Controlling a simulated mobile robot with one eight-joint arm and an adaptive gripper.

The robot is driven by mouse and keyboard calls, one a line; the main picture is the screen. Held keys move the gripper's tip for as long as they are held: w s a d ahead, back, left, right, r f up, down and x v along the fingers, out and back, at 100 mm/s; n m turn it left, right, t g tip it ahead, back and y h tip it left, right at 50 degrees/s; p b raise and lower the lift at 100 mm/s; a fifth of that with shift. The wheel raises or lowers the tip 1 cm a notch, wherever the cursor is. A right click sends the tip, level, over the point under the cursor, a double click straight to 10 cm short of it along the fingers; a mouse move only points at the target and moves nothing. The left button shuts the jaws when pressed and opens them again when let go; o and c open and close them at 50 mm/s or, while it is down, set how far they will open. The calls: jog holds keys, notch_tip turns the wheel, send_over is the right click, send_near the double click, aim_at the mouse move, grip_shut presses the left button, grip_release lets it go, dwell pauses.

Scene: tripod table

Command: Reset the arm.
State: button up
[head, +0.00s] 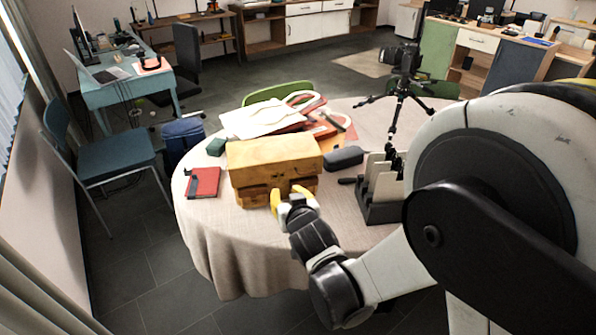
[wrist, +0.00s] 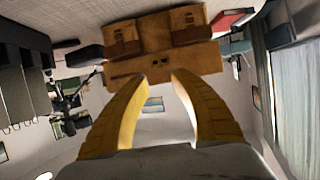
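My gripper (head: 289,195) has yellow fingers and is at the front edge of the round table (head: 236,230), just in front of the wooden box (head: 270,160). In the wrist view its two fingertips (wrist: 160,76) stand apart with nothing between them, so it is open and empty. The box (wrist: 160,35) shows just past the fingertips in that view. I cannot tell whether the fingers touch it. My arm reaches in from the right of the head view.
A red notebook (head: 204,182) lies left of the box, and a dark case (head: 343,158) lies right of it. A dark rack (head: 383,205) stands at the table's right. A camera on a tripod (head: 401,90) stands behind. A blue chair (head: 103,165) is at the left.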

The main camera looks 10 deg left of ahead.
jog(key=s+d+r+m+h, duration=0.1)
jog(key=d+r, duration=0.2)
jog(key=d, duration=0.4)
jog(key=s+d+r+m+g+h, duration=0.1)
jog(key=d+r+h, duration=0.1)
jog(key=d, duration=0.4)
jog(key=d+r+m+h, duration=0.1)
jog(key=d+r, duration=0.2)
jog(key=d, duration=0.4)
jog(key=s+d+m+g+h, duration=0.2)
jog(key=s+d+g, duration=0.1)
jog(key=s+d, duration=1.2)
jog(key=s, duration=0.3)
jog(key=shift+s+d+g, duration=0.3)
jog(key=shift+d, duration=0.05)
jog(key=shift+r, duration=0.1)
